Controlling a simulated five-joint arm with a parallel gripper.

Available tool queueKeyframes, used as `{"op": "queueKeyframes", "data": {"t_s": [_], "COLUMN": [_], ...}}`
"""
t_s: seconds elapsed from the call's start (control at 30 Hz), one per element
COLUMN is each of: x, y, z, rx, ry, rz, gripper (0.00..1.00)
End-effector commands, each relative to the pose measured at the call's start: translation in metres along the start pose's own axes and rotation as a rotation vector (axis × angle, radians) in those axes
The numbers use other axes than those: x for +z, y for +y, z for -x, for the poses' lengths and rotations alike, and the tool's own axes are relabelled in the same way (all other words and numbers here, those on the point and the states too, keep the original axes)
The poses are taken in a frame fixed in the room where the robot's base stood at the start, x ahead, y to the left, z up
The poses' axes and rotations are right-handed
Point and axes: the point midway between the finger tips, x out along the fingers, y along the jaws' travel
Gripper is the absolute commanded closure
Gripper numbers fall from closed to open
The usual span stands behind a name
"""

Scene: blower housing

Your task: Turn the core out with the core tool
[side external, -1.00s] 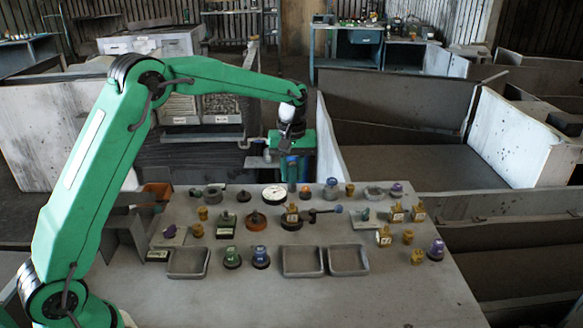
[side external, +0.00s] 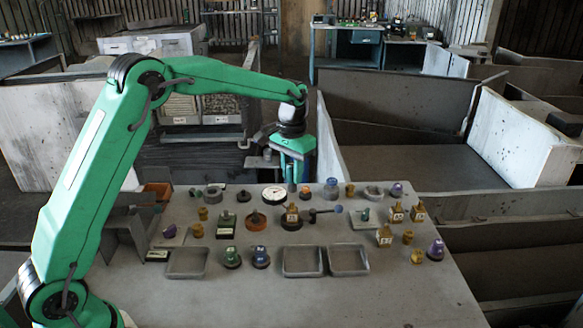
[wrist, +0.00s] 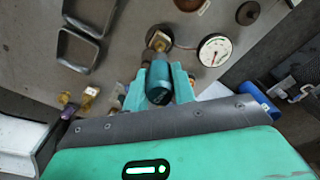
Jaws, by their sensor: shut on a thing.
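My gripper (wrist: 159,84) is shut on a teal, rounded tool (wrist: 159,80), which I take to be the core tool; in the side view my gripper (side external: 294,160) points down above the back middle of the table. A brass block (wrist: 159,41) on a dark round base (wrist: 153,34) lies just past the tool's end in the wrist view. The brass block also shows in the side view (side external: 292,214), below and in front of the gripper. Whether the tool touches it cannot be told. The core itself cannot be made out.
A white-faced dial gauge (wrist: 214,50) lies close to the right of the tool. Empty grey trays (side external: 187,262) and several brass, green, blue and purple parts crowd the table. The table's front is clear.

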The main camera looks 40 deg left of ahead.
Motion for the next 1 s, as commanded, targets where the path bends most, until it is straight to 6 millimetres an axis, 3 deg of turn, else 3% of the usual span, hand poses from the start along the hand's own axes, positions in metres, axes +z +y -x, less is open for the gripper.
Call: {"op": "queueKeyframes", "data": {"t_s": [0.47,0.7,1.0], "x": [0.000,0.000,0.000], "y": [0.000,0.000,0.000], "z": [0.000,-0.020,-0.030], "rx": [0.000,0.000,0.000], "ry": [0.000,-0.002,0.000], "rz": [-0.370,-0.376,-0.374], "gripper": [0.98,0.98,0.98]}}
